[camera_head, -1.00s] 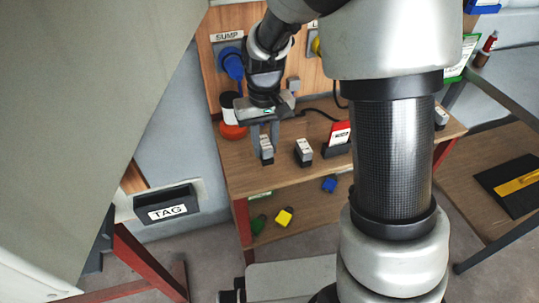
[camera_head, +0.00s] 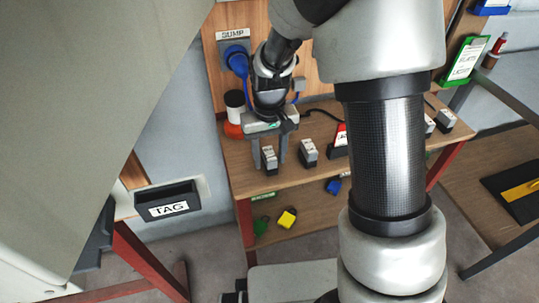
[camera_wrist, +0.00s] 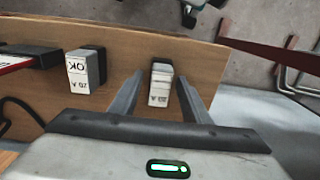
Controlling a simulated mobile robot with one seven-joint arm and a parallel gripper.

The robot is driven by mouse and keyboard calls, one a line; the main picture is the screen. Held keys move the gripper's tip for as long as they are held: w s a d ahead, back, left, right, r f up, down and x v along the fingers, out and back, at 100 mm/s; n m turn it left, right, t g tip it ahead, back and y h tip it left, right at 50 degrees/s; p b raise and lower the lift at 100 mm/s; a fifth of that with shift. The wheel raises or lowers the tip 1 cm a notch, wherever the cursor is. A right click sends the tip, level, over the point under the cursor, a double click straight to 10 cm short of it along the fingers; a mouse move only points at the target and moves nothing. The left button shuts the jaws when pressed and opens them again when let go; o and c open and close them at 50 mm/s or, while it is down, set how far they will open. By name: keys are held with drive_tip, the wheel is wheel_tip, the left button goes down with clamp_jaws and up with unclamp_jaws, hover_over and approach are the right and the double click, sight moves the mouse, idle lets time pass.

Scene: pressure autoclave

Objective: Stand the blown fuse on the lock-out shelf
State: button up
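A small grey and dark block-shaped fuse (camera_head: 269,158) is upright between the fingers of my gripper (camera_head: 270,162), near the front edge of the wooden bench top (camera_head: 240,165). In the wrist view the same fuse (camera_wrist: 160,85) has a 20 A label; its other lettering is unreadable. A gap shows on each side of it, so my gripper (camera_wrist: 160,97) is open around it. A similar fuse marked OK (camera_wrist: 84,70) stands beside it, also in the head view (camera_head: 308,153). A lower shelf (camera_head: 315,208) carries coloured padlocks; a small green label (camera_head: 263,196) is unreadable.
An orange-and-white container (camera_head: 234,115) and a blue plug (camera_head: 237,60) are at the back left. A TAG box (camera_head: 167,203) hangs left of the bench.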

sight(270, 153)
drive_tip(key=shift+r, duration=0.1)
wheel_tip(270, 153, up, 12)
drive_tip(key=p, duration=0.3)
drive_tip(key=s+d+r+m+t, duration=0.1)
drive_tip(key=s+d+r, duration=0.3)
drive_tip(key=s, duration=0.5)
drive_tip(key=s+d+r+m+t, duration=0.1)
drive_tip(key=s+d+r+t, duration=0.3)
drive_tip(key=s+r, duration=0.4)
drive_tip(key=shift+s+d+r+t, duration=0.3)
drive_tip(key=shift+s+d+r, duration=0.15)
drive_tip(key=shift+r, duration=0.25)
drive_tip(key=shift+d, duration=0.1)
